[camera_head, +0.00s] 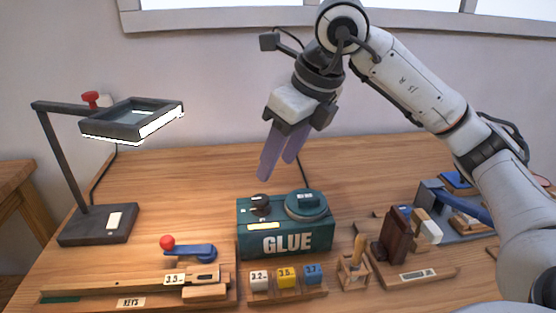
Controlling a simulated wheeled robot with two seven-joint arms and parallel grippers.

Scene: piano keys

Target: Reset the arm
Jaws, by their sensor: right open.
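My right arm (415,88) comes in from the right and reaches up over the table. My right gripper (276,160) hangs above the table behind the glue box, fingers pointing down and slightly left. Its two purple fingers are apart with nothing between them. It touches nothing that I can see. My left gripper is not in this view.
A green glue box (285,228) stands below the gripper. A desk lamp (133,120) stands at the left. In front are a key rail (140,291), weight blocks (286,278) and a brush holder (352,273). Wooden parts (397,236) stand at the right. Bare table lies behind the box.

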